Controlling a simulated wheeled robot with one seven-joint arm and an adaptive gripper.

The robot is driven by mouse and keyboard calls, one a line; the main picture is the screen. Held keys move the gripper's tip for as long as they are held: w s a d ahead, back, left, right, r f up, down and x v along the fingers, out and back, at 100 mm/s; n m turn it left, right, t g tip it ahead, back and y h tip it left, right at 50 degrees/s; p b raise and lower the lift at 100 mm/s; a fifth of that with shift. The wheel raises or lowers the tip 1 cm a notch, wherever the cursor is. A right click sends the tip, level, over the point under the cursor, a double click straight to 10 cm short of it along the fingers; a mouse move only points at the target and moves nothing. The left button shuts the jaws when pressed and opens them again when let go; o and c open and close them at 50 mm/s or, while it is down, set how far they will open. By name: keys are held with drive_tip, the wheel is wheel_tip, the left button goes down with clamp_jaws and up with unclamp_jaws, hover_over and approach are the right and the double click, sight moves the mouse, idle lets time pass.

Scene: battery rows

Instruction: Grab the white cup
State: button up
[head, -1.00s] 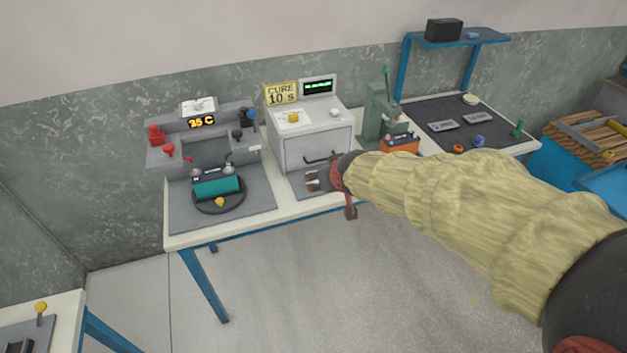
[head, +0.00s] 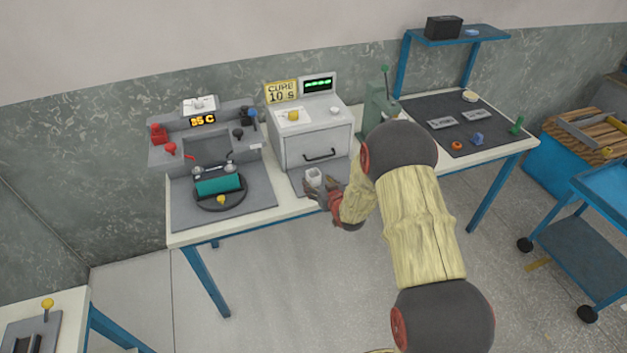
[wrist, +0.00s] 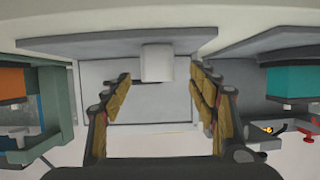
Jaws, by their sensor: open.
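The small white cup (head: 314,177) stands upright on a grey mat in front of the grey oven-like box. My gripper (head: 323,190) is at the cup's near side, low over the table's front edge, and partly hidden by my arm. In the wrist view, which looks upside down, the cup (wrist: 157,62) is centred ahead, between the tips of the open fingers (wrist: 160,77). There is a gap on both sides, and I see no finger touching it.
The box with a door handle (head: 318,150) is right behind the cup. To the left is a teal cylinder (head: 218,186) on a round plate. A green press (head: 378,103) stands to the right, partly behind my arm. A dark mat with small parts (head: 470,135) lies further right.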

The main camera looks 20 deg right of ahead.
sight(316, 178)
drive_tip(key=b+x, duration=0.1)
drive_tip(key=x, duration=0.5)
drive_tip(key=shift+w+d+r+b, duration=0.1)
drive_tip(key=shift+d+b, duration=0.05)
drive_tip(key=shift+b, duration=0.2)
drive_tip(key=shift+r, duration=0.1)
drive_tip(key=shift+c, duration=1.2)
drive_tip(key=c, duration=0.7)
drive_tip(key=shift+c, duration=0.5)
